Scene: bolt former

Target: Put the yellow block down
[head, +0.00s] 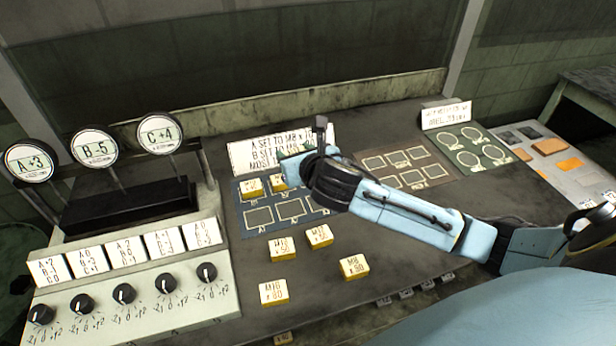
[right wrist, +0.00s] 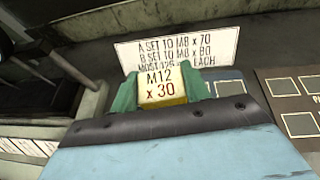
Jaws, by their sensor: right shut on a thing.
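My right gripper (head: 290,169) is above the back of the dark blue mat (head: 257,218). In the right wrist view its green fingers (right wrist: 163,92) are shut on a yellow block (right wrist: 162,90) marked M12 x 30. In the head view a yellow block (head: 278,184) shows just below the fingers, partly hidden; I cannot tell whether it touches the mat. Another yellow block (head: 251,188) sits in the mat's back left outlined slot. The front slots look empty. My left gripper is not in view.
Several loose yellow blocks (head: 354,267) lie on the table in front of the mat. A sign (head: 250,155) stands behind it. A knob panel (head: 140,290) and round gauges (head: 95,147) are at left. Brown (head: 410,180) and green (head: 462,160) mats lie to the right.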

